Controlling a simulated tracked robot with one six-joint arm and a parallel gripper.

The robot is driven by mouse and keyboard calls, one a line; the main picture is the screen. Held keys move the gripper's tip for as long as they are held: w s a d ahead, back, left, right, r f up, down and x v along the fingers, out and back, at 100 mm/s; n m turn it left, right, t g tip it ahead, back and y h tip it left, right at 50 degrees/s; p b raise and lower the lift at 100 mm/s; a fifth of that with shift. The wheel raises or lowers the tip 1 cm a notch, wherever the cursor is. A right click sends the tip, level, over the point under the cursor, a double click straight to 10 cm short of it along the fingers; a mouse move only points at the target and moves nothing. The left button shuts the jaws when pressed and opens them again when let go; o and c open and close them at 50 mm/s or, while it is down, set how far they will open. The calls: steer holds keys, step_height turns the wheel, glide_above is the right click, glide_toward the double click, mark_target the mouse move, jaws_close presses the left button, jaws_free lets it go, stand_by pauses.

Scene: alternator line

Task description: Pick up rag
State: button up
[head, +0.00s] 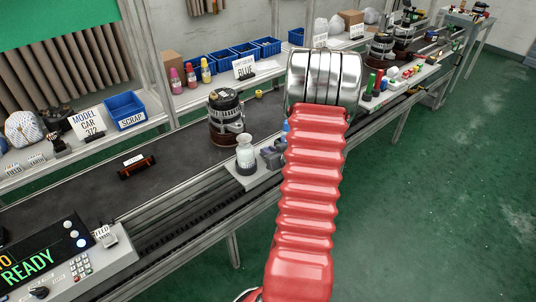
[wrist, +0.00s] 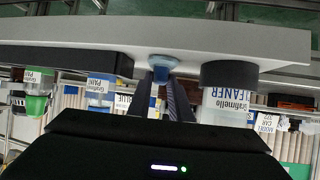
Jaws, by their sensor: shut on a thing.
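In the wrist view, the two dark fingers of my gripper (wrist: 162,84) reach toward a small blue bunched thing, which I take for the rag (wrist: 162,64). The fingertips close on it, and it sits against the edge of a pale tray (wrist: 230,35). In the head view, a bit of blue (head: 285,129) shows beside my arm at the tray on the bench edge. My arm hides the gripper and most of that spot there.
A white bottle (head: 245,152) stands on the tray; the wrist view shows a cleaner bottle (wrist: 228,100) close to the fingers. An alternator (head: 226,118) stands on the dark belt behind. A dark red part (head: 136,166) lies further left. Green floor is free at right.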

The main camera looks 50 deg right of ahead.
jaws_close()
steer(key=shift+r, duration=0.15)
step_height(320, 180, up, 10)
stand_by(0.5)
